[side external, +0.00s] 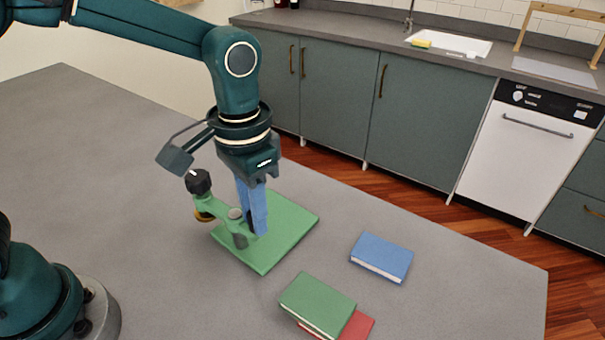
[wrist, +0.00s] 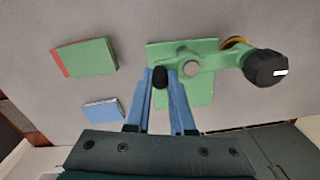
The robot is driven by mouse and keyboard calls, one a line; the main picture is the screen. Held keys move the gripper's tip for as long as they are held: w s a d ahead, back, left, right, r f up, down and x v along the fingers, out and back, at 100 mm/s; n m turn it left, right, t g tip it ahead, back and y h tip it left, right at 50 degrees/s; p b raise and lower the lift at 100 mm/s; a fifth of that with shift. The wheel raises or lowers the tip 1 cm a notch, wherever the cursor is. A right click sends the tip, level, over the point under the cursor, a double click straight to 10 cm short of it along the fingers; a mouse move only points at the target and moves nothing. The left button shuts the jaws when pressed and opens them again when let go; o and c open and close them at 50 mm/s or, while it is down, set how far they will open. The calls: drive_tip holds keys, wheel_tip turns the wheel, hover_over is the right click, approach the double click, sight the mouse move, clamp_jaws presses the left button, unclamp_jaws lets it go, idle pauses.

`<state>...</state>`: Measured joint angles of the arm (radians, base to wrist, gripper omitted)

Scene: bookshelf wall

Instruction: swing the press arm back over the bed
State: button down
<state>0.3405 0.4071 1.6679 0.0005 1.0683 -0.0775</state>
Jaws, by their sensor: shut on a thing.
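The press has a flat green bed (side external: 287,222) on the grey table; the bed also shows in the wrist view (wrist: 202,96). Its green press arm (side external: 217,206) turns about a round grey pivot (wrist: 191,68). The arm's long end, with a black knob (wrist: 266,68) and a brass-coloured disc (wrist: 235,43) under it, sticks out past the bed's edge, to the left in the side view. My gripper (side external: 257,229) points down over the bed, its blue fingers closed around a black grip (wrist: 160,76) at the arm's short end. The fingers partly hide that end in the side view.
A blue book (side external: 382,257) lies right of the bed. A green book (side external: 317,303) lies on a red book (side external: 358,327) near the front. The table is clear on the left and far right. Kitchen cabinets (side external: 415,110) stand beyond the table's edge.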

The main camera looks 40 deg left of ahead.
drive_tip(key=shift+s+a+r+m, duration=0.1)
drive_tip(key=shift+s+a+m, duration=0.55)
drive_tip(key=shift+m, duration=2.45)
drive_tip(key=shift+s+a+f+m, duration=0.1)
drive_tip(key=shift+s+a+m, duration=0.6)
drive_tip(key=shift+m, duration=2.4)
drive_tip(key=shift+s+a+r+m, duration=0.1)
drive_tip(key=shift+s+a+m, duration=0.55)
drive_tip(key=shift+m, duration=2.45)
drive_tip(key=c, duration=1.1)
unclamp_jaws()
drive_tip(key=shift+o, duration=0.2)
wheel_tip(320, 180, up, 5)
drive_tip(key=shift+r, duration=0.1)
drive_tip(key=shift+a, duration=0.1)
